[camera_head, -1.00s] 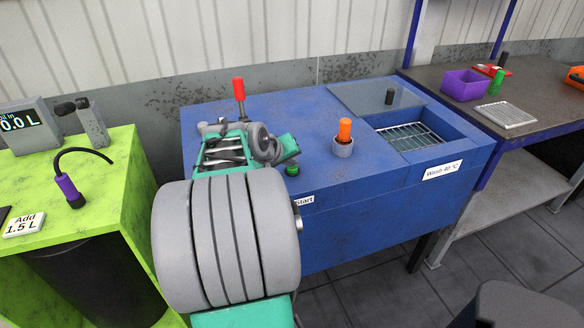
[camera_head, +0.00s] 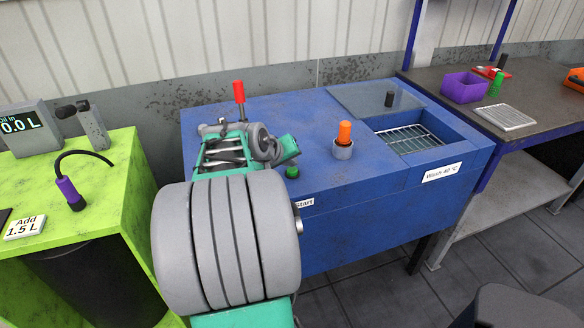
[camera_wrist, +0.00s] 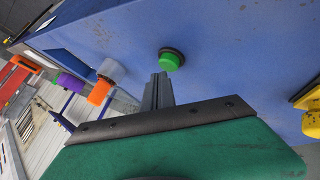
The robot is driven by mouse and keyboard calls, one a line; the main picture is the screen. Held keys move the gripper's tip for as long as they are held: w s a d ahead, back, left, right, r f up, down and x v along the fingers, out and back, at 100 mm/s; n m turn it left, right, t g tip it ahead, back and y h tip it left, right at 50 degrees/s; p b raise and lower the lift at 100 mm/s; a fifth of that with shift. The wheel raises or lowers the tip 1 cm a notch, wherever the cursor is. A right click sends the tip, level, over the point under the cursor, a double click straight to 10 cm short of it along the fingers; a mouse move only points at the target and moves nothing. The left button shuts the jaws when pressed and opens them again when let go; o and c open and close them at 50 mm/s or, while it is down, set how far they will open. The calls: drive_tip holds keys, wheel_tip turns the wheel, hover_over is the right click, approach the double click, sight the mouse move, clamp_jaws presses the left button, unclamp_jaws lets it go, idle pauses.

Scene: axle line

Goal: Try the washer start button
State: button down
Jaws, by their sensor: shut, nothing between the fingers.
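The blue washer (camera_head: 330,225) stands in front of me. Its green start button (camera_head: 291,172) is at the front edge of the top, above a partly covered "Start" label (camera_head: 304,202). The button (camera_wrist: 170,60) also shows in the wrist view, round with a dark collar. My gripper (camera_wrist: 163,76) is shut and empty, its dark narrow fingers pointing at the button. The fingertips appear right beside the button's lower edge; I cannot tell whether they touch it. In the head view my arm hides much of the washer's left front.
An orange-topped post in a grey ring (camera_head: 343,148) and a red-topped post (camera_head: 239,92) stand on the washer. A wire-rack basin (camera_head: 410,138) lies right. A lime cabinet (camera_head: 125,190) stands left, a workbench (camera_head: 465,108) right. A yellow part (camera_wrist: 312,112) shows in the wrist view.

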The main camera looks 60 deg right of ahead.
sight(291, 171)
drive_tip(key=shift+r, duration=0.35)
drive_tip(key=shift+r+p, duration=1.8)
drive_tip(key=shift+r, duration=0.7)
